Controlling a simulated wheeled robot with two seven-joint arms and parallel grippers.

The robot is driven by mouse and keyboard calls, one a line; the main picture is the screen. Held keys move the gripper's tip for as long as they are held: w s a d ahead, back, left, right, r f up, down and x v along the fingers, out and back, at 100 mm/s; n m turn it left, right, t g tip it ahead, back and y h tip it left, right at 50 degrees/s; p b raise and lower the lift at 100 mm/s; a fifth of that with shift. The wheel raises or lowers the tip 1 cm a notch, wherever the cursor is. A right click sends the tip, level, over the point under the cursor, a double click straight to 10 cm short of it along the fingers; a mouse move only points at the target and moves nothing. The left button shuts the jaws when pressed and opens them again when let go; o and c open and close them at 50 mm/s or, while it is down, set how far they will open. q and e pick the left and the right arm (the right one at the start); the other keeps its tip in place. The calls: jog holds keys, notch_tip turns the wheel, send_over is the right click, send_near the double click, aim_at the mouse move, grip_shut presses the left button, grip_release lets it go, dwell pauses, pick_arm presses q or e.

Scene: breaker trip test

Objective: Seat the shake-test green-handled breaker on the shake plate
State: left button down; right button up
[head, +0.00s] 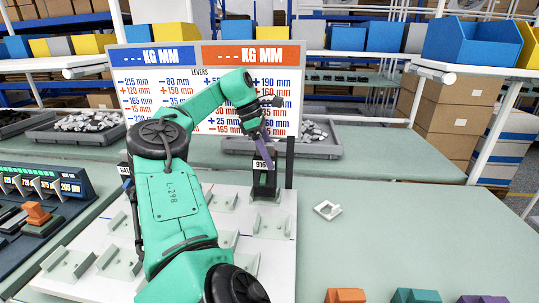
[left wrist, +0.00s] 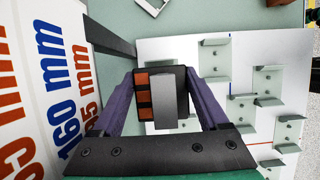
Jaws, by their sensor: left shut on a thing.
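My left gripper (head: 264,163) is shut on a dark breaker (head: 265,184) at the back right of the white board (head: 215,268). A tag reading 916 shows just above it. In the left wrist view the purple fingers stand on both sides of the breaker (left wrist: 168,96), which shows orange-brown blocks and a grey part. I see no green handle on it. It is upright by a pale bracket; I cannot tell if it touches. Several empty grey brackets (head: 272,223) stand on the board. My right gripper is not in view.
A dark post (head: 290,165) stands close to the right of the gripper, before the levers sign (head: 140,93). A loose pale bracket (head: 327,210) lies on the table. Orange (head: 346,296), teal (head: 415,296) and purple (head: 483,299) blocks line the front edge. The table's right is clear.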

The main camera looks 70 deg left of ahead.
pick_arm(q)
jog(key=shift+f+b, duration=1.15)
grip_release()
jog(key=shift+d, duration=0.1)
jog(key=p+v, duration=0.6)
jog(key=v, duration=0.8)
jog(key=shift+s+r, duration=0.15)
jog(key=shift+r, duration=0.15)
